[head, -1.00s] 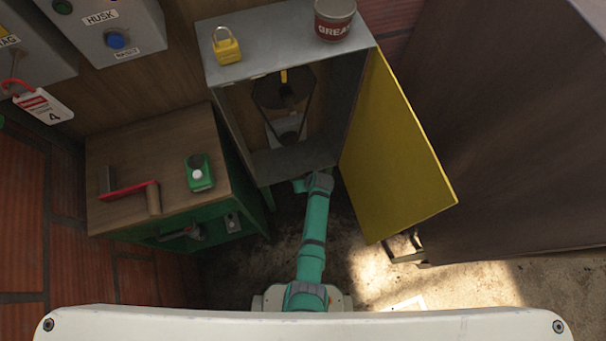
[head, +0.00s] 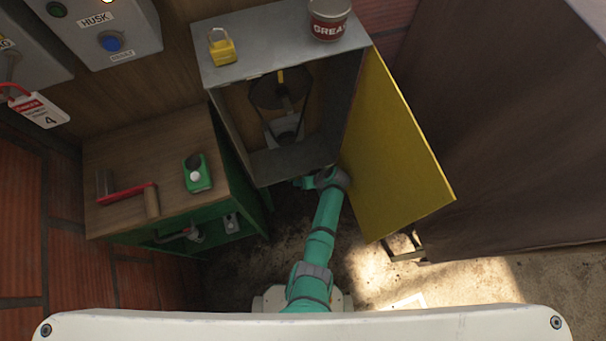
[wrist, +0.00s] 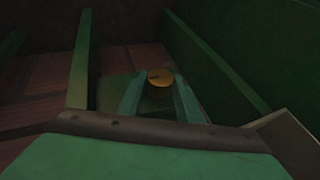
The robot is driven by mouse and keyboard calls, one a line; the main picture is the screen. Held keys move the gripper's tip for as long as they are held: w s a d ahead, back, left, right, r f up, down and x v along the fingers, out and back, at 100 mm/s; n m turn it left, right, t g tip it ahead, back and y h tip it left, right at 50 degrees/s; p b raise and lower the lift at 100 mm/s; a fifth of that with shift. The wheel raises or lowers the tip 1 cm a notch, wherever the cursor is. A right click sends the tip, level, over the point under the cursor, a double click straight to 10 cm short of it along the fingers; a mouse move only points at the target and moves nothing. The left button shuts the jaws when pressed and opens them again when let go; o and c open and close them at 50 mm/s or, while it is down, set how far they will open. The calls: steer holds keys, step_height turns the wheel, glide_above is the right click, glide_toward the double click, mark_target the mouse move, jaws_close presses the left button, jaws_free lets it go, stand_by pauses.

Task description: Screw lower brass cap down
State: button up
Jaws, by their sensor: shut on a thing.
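The lower brass cap (wrist: 160,77) shows in the wrist view as a small round golden disc with a dark mark on its face. My gripper (wrist: 159,90) is shut on it, with one green finger on each side. The cap's underside and thread are hidden, so I cannot tell how far down it sits. In the head view my arm reaches to the bottom front edge of the open grey cabinet (head: 262,165), and my gripper is hidden there.
Dark green panels (wrist: 84,65) rise on both sides in the wrist view. The yellow door (head: 398,150) stands open right of my arm. A wooden bench (head: 150,160) with a red-handled tool (head: 127,193) is at left. A padlock (head: 221,47) and grease tin (head: 329,20) top the cabinet.

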steer(key=o, duration=1)
steer(key=shift+o, duration=0.2)
steer(key=shift+r, duration=0.6)
steer(key=s+r, duration=1.2)
steer(key=s, duration=0.2)
steer(key=shift+a+f, duration=0.1)
